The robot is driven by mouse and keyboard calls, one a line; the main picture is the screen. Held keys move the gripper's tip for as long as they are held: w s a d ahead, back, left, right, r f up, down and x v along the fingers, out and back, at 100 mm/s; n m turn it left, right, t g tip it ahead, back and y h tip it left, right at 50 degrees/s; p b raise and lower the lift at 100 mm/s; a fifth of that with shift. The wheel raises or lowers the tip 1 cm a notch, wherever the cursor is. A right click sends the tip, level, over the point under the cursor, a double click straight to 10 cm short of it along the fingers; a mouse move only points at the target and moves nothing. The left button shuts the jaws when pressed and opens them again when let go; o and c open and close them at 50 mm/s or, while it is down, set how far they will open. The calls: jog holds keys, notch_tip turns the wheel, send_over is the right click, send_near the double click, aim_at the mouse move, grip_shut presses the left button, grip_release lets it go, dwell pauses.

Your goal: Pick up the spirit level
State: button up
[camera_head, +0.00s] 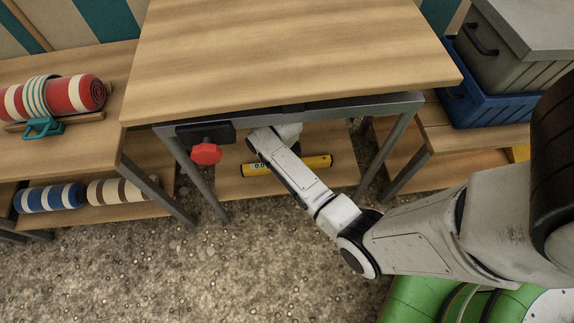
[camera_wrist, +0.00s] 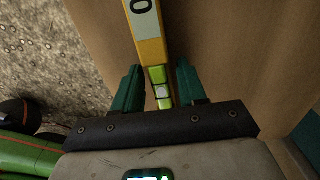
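The yellow spirit level (camera_head: 287,165) lies on the low wooden shelf (camera_head: 232,187) under the table, partly hidden behind my arm in the head view. In the wrist view the level (camera_wrist: 149,42) runs from the top edge down between my fingers, with a green vial and a white patch near its lower end. My gripper (camera_wrist: 156,85) is open, with one green finger on each side of the level. Gaps show between the level and both fingers. In the head view the fingers are hidden under the tabletop.
The wooden tabletop (camera_head: 290,50) overhangs the shelf, on metal legs. A red knob (camera_head: 206,153) hangs under its front left edge. Rolled striped textiles (camera_head: 50,98) lie at left. A blue crate (camera_head: 488,95) and grey box (camera_head: 515,45) stand at right. The gravel floor in front is clear.

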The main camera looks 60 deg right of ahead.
grip_shut()
jog(key=shift+r, duration=0.1)
dwell(0.3)
